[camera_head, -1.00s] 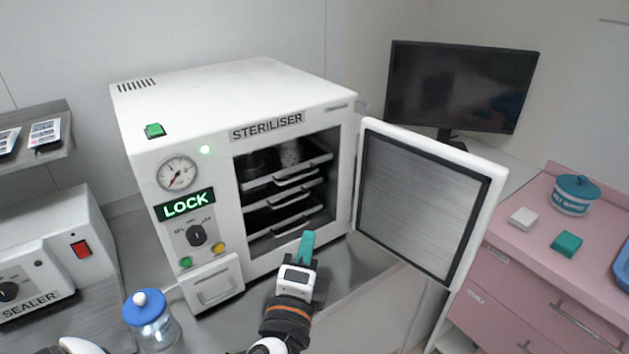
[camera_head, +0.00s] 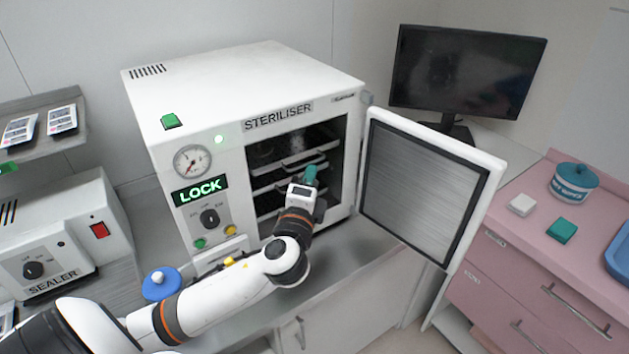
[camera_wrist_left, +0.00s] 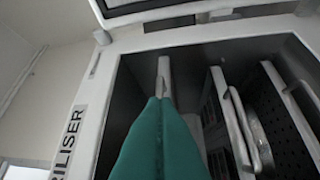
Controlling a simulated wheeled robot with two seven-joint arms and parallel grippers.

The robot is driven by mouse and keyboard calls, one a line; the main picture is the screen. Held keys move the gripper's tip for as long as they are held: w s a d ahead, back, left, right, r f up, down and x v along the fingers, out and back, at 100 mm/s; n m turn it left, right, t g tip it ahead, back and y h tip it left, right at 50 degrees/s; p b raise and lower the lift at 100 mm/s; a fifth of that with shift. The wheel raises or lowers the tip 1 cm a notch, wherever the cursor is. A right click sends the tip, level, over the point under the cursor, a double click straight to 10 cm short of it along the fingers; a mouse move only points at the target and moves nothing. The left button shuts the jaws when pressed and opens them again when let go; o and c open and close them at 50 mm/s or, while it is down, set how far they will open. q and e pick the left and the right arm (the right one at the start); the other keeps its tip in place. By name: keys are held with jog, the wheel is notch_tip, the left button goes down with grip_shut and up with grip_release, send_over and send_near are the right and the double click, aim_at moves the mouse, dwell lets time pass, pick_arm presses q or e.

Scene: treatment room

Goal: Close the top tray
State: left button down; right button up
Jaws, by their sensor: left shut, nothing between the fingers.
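The white steriliser (camera_head: 270,75) stands with its front open. Its top tray (camera_head: 300,160) sits high inside the chamber, with its pale handle bar at the front. My left gripper (camera_head: 311,172), with teal fingers, is shut and empty at the chamber opening, just below and in front of that handle in the head view. In the left wrist view the shut fingertips (camera_wrist_left: 163,98) reach a pale handle (camera_wrist_left: 163,75), seemingly the top tray's; I cannot tell if they touch. Lower trays (camera_wrist_left: 228,120) show to its right there. My gripper and arm hide part of the lower trays. My right gripper is not in view.
The steriliser door (camera_head: 425,190) is swung open to the right. The sealer (camera_head: 65,235) is at the left. A monitor (camera_head: 465,75) and pink cabinet (camera_head: 530,260) are at the right.

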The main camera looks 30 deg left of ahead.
aim_at(301, 156)
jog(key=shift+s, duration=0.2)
pick_arm(q)
jog(key=a, duration=0.1)
jog(key=w+a, duration=0.1)
jog(key=a, duration=0.2)
jog(key=shift+w+a, duration=0.1)
jog(key=shift+w, duration=0.25)
jog(key=shift+r, duration=0.15)
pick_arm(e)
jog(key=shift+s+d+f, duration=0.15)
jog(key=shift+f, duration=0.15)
